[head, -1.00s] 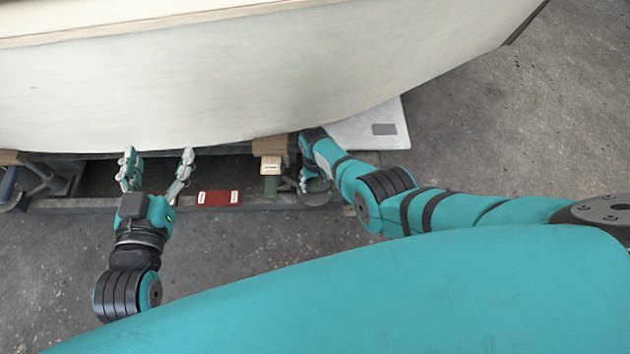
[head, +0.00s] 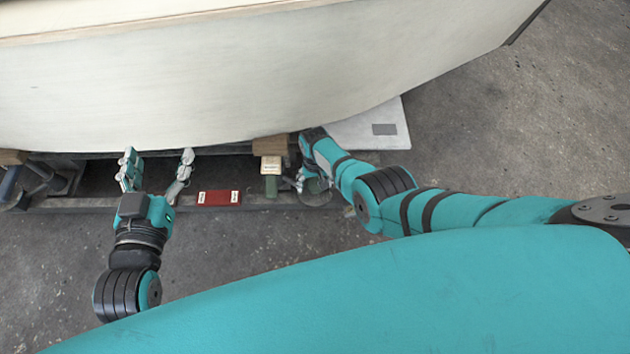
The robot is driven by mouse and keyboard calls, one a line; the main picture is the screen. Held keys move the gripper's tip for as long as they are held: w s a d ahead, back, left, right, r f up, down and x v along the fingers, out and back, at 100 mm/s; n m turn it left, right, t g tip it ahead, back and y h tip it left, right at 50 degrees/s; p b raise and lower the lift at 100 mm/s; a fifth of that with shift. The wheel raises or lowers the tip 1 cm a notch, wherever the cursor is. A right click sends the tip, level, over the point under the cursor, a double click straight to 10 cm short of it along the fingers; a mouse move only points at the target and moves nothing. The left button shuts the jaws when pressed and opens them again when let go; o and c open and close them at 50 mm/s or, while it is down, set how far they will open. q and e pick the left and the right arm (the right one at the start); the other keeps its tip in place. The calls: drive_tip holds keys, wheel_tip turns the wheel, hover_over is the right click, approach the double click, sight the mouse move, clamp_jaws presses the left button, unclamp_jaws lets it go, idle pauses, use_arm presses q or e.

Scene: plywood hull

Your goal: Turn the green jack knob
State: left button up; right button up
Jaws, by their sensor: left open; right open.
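My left gripper (head: 157,168) is open and empty, its two fingers spread over the dark gap in the low frame under the hull. My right gripper (head: 304,181) is open at the frame's right end, mostly hidden by its own arm. A greyish-green round part (head: 316,186) shows beside and below its fingers; it may be the green jack knob, but it is small and partly covered. I cannot tell whether the fingers touch it.
The pale plywood hull (head: 230,85) overhangs the low frame (head: 100,204). A red labelled block (head: 219,198), a tan labelled block (head: 271,163) and a dull green piece (head: 271,186) sit between my grippers. A blue part (head: 10,182) stands at far left. A white board (head: 365,130) lies at right.

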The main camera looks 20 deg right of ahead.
sight(315, 184)
drive_tip(key=shift+r, duration=4)
